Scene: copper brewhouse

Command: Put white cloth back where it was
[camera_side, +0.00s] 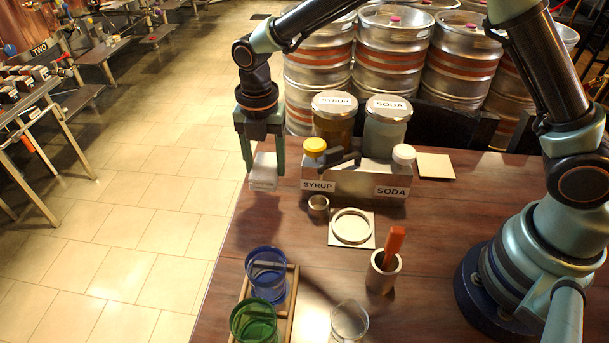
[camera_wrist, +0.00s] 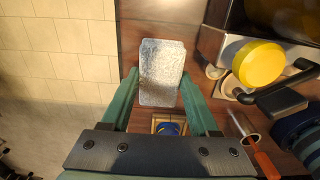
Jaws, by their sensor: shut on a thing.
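The white cloth (camera_side: 264,172) is a small folded pad between the fingers of my gripper (camera_side: 264,160). My gripper is shut on it and points down, near the back left edge of the wooden table (camera_side: 240,240). The cloth looks held above the table, left of the dispenser. In the wrist view the cloth (camera_wrist: 162,72) sits between the two green fingertips of my gripper (camera_wrist: 160,85), its textured face showing. Its exact height is hard to tell.
A metal dispenser (camera_side: 350,185) with syrup and soda jars stands right of the cloth. A small metal cup (camera_side: 318,206), a ring on a square tile (camera_side: 352,227) and a cup with an orange handle (camera_side: 383,275) stand nearer. Blue (camera_side: 266,272) and green (camera_side: 254,322) glasses stand in front.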

